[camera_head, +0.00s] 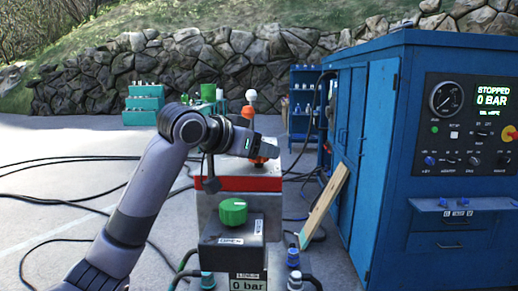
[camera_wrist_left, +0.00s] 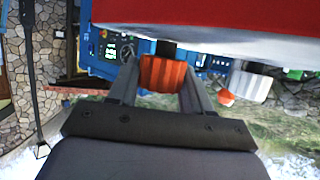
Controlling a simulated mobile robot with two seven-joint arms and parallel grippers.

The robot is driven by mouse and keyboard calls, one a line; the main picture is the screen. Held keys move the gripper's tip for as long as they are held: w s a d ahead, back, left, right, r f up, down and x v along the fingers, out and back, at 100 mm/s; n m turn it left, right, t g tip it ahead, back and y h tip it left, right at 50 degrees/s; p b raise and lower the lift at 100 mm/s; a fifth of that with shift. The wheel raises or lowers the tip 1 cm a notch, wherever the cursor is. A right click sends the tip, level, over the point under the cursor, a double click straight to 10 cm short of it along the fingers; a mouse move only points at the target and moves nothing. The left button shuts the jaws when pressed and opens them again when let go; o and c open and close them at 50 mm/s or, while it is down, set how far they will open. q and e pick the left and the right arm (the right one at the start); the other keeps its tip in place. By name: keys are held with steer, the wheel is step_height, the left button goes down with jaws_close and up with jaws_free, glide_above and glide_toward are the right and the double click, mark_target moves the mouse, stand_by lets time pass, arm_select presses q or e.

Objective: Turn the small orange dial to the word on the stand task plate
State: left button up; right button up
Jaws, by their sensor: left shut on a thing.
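The small orange dial (camera_wrist_left: 163,75) sits between the two fingers of my left gripper (camera_wrist_left: 160,88), seen close up in the left wrist view. The fingers are shut on its sides. In the head view the left gripper (camera_head: 262,147) is above the red-topped stand (camera_head: 238,184), and only part of the orange dial (camera_head: 263,161) shows around it. The dial's pointer and the markings round it are hidden. I cannot make out a task plate with a readable word for this dial. My right gripper is not in view.
A green knob (camera_head: 233,211) sits on a black box (camera_head: 231,241) in front, labelled OPEN. An orange-and-white fitting (camera_head: 249,112) stands behind the gripper. The blue cabinet (camera_head: 376,150) stands at right, with a leaning board (camera_head: 324,206). Cables (camera_head: 75,206) lie on the ground at left.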

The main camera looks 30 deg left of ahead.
arm_select(q)
steer(key=n+y, duration=0.3)
steer(key=y, duration=0.1)
steer(key=shift+n+t, duration=0.3)
steer(key=shift+n, duration=0.1)
steer(key=shift+n+g+y, duration=0.6)
steer(key=shift+n+y, duration=1.4)
steer(key=shift+y, duration=0.5)
steer(key=o, duration=1)
steer(key=shift+c, duration=0.2)
steer(key=v, duration=0.7)
